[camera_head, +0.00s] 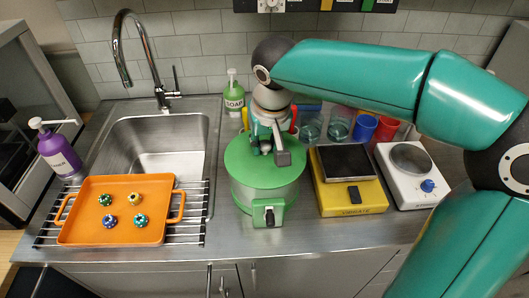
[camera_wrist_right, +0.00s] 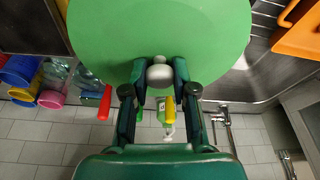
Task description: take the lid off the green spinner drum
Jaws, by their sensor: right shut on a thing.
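The green spinner drum (camera_head: 245,195) stands on the steel counter, right of the sink, with a black and white latch or handle (camera_head: 268,212) at its front. Its round green lid (camera_head: 240,160) covers the top; I see no clear gap between lid and drum. My right gripper (camera_head: 266,150) reaches down onto the lid's middle from above. In the right wrist view its fingers (camera_wrist_right: 158,82) are shut on the pale round knob (camera_wrist_right: 160,72) of the lid (camera_wrist_right: 190,35). My left gripper is not in view.
An orange tray (camera_head: 90,235) with several small patterned pieces lies on a rack at left. Cups (camera_head: 364,127) and a green soap bottle (camera_head: 234,97) stand behind the drum.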

